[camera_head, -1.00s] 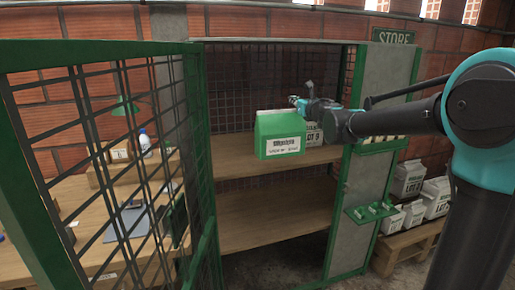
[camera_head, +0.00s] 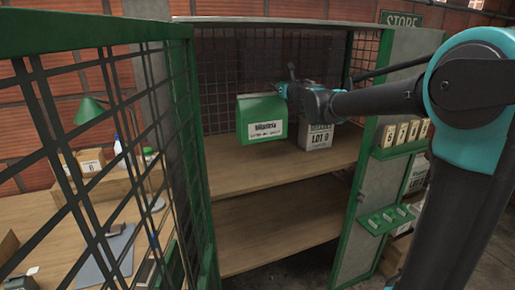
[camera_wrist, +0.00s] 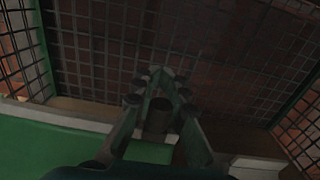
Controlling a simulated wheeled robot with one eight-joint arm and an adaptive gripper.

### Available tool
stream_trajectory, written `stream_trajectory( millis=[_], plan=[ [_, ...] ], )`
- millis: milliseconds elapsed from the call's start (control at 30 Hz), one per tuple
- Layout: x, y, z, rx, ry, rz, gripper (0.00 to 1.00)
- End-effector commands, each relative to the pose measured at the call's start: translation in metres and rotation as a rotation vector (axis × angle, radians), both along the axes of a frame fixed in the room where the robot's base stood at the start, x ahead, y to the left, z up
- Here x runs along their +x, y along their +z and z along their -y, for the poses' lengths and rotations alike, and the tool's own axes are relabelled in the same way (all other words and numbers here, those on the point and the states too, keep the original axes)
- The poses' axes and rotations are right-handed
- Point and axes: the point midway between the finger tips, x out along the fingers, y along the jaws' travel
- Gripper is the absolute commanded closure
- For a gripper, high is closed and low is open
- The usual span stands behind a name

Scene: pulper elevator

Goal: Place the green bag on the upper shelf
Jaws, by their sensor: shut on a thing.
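The green bag (camera_head: 262,108), with a white label on its front, is in my gripper (camera_head: 284,90) in the head view. It hangs over the upper shelf (camera_head: 230,172), left of a white and grey bag marked LOT 9 (camera_head: 316,137). Whether its base touches the shelf is not clear. In the wrist view the gripper fingers (camera_wrist: 158,115) show dark against the cage mesh, and a green surface (camera_wrist: 60,145) fills the lower left. The exact grip on the bag is hidden in the head view.
An open green mesh door (camera_head: 110,130) stands at the left. The lower shelf (camera_head: 270,235) is bare. A grey post (camera_head: 375,175) with green racks bounds the right side. A wooden desk (camera_head: 60,235) lies behind the door. The upper shelf's front left is clear.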

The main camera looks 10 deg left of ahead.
Motion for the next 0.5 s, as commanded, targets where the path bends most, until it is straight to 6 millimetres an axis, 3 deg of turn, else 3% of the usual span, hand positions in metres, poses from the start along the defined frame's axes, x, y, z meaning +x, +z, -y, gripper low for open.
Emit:
stream_trajectory(
  millis=[333, 500],
  plan=[
    [0.0, -0.046, 0.0, 0.001, 0.001, -0.001, 1.0],
    [0.0, -0.06, 0.0, 0.001, 0.001, -0.001, 1.0]
  ],
)
